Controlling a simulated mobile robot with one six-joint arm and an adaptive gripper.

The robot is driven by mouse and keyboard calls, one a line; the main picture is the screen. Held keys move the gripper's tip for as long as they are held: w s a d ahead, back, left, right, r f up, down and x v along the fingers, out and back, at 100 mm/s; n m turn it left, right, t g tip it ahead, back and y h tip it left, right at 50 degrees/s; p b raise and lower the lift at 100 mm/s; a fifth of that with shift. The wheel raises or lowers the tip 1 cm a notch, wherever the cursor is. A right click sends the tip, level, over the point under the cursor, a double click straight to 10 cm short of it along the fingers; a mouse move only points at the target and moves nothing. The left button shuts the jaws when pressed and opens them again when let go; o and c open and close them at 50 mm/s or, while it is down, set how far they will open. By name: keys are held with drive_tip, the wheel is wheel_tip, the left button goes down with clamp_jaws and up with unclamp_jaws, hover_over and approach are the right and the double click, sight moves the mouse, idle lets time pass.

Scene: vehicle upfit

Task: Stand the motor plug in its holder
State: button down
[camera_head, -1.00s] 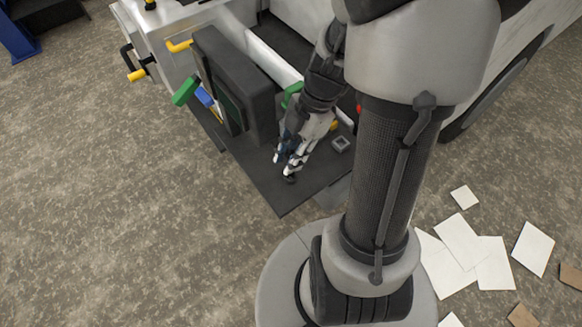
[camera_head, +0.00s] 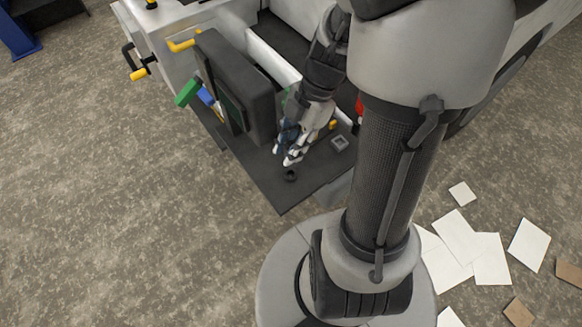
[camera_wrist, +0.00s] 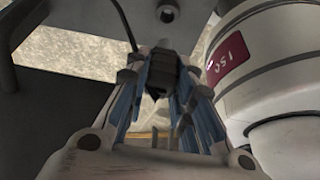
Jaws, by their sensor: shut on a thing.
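The motor plug (camera_wrist: 160,72) appears as a dark, blocky piece between the fingertips in the wrist view. A thin black cable runs from near it to the top edge. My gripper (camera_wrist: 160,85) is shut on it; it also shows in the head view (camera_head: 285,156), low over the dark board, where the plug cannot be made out. A small dark round piece with a hole, which looks like the holder (camera_head: 290,176), stands on the board just in front of the fingertips. It also shows at the top of the wrist view (camera_wrist: 168,12), apart from the plug.
The dark board (camera_head: 275,195) carries a small grey square socket (camera_head: 340,143) right of my gripper. A tall dark panel box (camera_head: 240,85) stands to the left, with a green handle (camera_head: 187,92) beside it. White sheets (camera_head: 460,240) lie on the floor.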

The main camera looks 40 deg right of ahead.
idle(0.8)
drive_tip(key=shift+r, duration=0.3)
drive_tip(key=d+m+h+p, duration=0.4)
drive_tip(key=d+m+p, duration=0.4)
drive_tip(key=m, duration=1)
drive_tip(key=d+m+h+p, duration=0.4)
drive_tip(key=d+m+p, duration=0.5)
drive_tip(key=m+p, duration=0.4)
drive_tip(key=m, duration=0.5)
drive_tip(key=shift+w+d+h, duration=0.25)
drive_tip(key=shift+w+h, duration=0.05)
drive_tip(key=shift+h, duration=0.1)
